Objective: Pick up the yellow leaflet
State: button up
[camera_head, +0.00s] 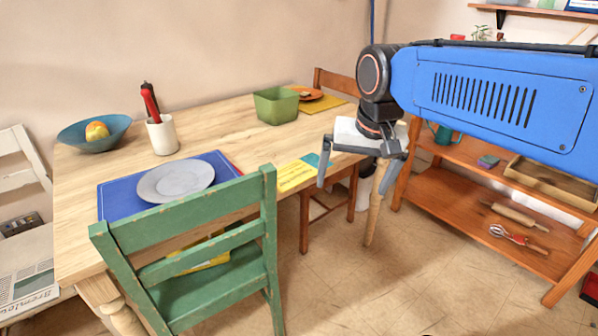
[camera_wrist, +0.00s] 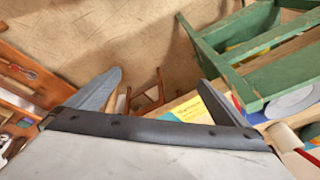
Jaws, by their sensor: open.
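The yellow leaflet (camera_head: 297,175) lies flat on the wooden table near its front right edge, with a teal piece at its right end. In the wrist view the yellow leaflet (camera_wrist: 188,109) shows low right of centre, partly hidden by the gripper's body and right finger. My gripper (camera_head: 355,175) is open and empty, to the right of the leaflet and apart from it. In the wrist view my gripper (camera_wrist: 160,80) has its two fingers spread wide, with floor and a brown chair between them.
The green chair (camera_head: 185,250) stands at the table's front, with something yellow on its seat. A blue placemat (camera_head: 118,200) with a grey plate (camera_head: 175,181) lies left of the leaflet. A green bowl (camera_head: 276,105) stands behind it. Wooden shelves (camera_head: 455,200) stand right.

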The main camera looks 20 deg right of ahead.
jog(key=w+a+r+m+g, duration=0.1)
jog(key=w+r+m, duration=0.15)
jog(key=w, duration=0.35)
jog(key=w+a+r+m+g, duration=0.1)
jog(key=w+r+m, duration=0.1)
jog(key=w+r, duration=0.25)
jog(key=m+g, duration=0.1)
jog(key=m, duration=0.3)
send_over(299, 170)
jog(key=f, duration=0.9)
jog(key=shift+w+d+f, duration=0.2)
jog(key=shift+w+d, duration=0.05)
jog(key=shift+s+a+f, duration=0.15)
jog(key=shift+f, duration=1.2)
jog(key=shift+s+a+f, duration=0.1)
jog(key=shift+f, duration=1.2)
jog(key=c, duration=1.1)
